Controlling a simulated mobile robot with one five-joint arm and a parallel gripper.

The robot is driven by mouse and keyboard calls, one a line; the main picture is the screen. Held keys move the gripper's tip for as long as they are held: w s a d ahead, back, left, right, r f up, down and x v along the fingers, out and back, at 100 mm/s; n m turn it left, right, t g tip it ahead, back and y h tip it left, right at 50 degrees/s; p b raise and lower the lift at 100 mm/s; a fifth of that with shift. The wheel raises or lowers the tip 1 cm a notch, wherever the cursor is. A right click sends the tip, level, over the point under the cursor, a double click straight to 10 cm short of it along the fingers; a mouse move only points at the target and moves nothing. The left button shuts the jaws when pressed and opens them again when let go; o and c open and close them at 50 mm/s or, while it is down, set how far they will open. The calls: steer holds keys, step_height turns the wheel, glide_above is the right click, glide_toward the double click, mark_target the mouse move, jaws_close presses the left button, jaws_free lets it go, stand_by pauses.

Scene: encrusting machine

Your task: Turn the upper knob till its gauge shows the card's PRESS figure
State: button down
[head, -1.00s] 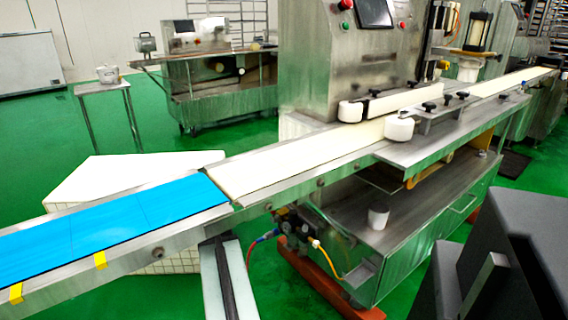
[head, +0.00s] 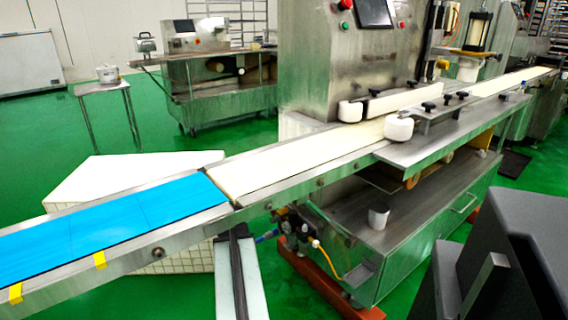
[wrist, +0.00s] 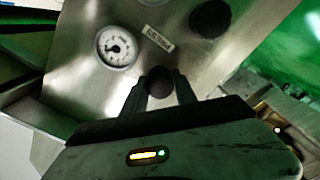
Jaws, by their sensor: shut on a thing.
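In the wrist view, my gripper (wrist: 162,88) has its two dark fingers closed around the sides of a round black knob (wrist: 159,75) on a brushed metal panel (wrist: 75,80). A second black knob (wrist: 210,18) sits farther up and right in that view, clear of the fingers. A round white gauge (wrist: 117,46) is up and left of the held knob. Its dark needle shows, but its figures are too small to read. A small pale label (wrist: 158,39) with unreadable print lies between gauge and second knob. I see no readable card with a PRESS figure.
In the head view, the conveyor with its blue belt (head: 120,225) and white belt (head: 300,155) crosses over the low work area. Hoses and fittings (head: 292,226) hang beside the cabinet.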

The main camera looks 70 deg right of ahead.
steer(key=n, duration=0.3)
steer(key=shift+n, duration=0.4)
steer(key=shift+w, duration=0.1)
steer(key=c, duration=1)
jaws_free()
steer(key=v, duration=0.8)
steer(key=shift+f, duration=0.1)
